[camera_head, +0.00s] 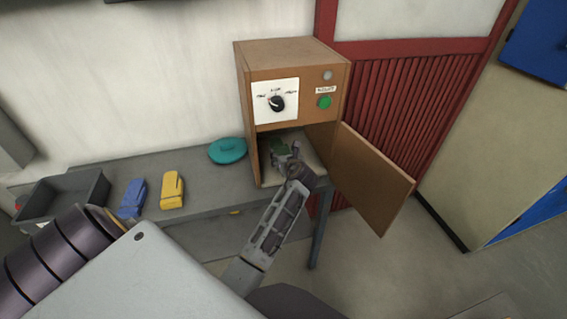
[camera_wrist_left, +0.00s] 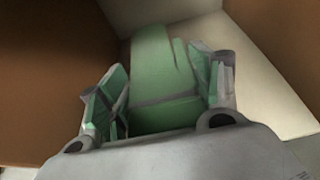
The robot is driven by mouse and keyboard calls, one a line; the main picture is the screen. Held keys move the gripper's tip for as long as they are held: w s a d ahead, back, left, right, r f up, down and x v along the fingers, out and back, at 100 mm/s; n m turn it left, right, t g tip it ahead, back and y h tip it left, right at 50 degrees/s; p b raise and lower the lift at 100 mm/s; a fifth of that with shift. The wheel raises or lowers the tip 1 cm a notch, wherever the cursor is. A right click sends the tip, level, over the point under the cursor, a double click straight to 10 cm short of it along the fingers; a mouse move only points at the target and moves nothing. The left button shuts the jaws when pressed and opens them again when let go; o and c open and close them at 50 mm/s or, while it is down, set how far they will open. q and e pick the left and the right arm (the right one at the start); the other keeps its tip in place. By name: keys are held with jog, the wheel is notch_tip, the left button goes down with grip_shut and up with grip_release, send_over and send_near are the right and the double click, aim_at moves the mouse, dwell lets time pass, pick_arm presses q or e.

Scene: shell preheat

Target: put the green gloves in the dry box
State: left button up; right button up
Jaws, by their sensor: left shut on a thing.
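The dry box (camera_head: 257,97) is a brown wooden cabinet on the grey table, with a dial, a green button and its door (camera_head: 372,180) swung open to the right. My left gripper (camera_head: 287,158) reaches into its open lower compartment. In the left wrist view the left gripper (camera_wrist_left: 165,95) is shut on the green gloves (camera_wrist_left: 155,60), which lie between its fingers inside the compartment, close to the light inner surfaces. The gloves (camera_head: 279,147) show only partly in the head view. I cannot tell whether they touch the floor of the box. My right gripper is not in view.
On the grey table (camera_head: 200,205) left of the box are a teal round lid-like object (camera_head: 228,150), yellow gloves (camera_head: 172,190), blue gloves (camera_head: 133,198) and a dark grey bin (camera_head: 66,197). The open door stands out beyond the table's right end.

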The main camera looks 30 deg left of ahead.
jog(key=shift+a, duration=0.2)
pick_arm(q)
jog(key=shift+f, duration=0.1)
notch_tip(320, 180, down, 2)
jog(key=shift+f, duration=0.25)
jog(key=shift+w+a+f, duration=0.1)
jog(key=shift+f, duration=0.5)
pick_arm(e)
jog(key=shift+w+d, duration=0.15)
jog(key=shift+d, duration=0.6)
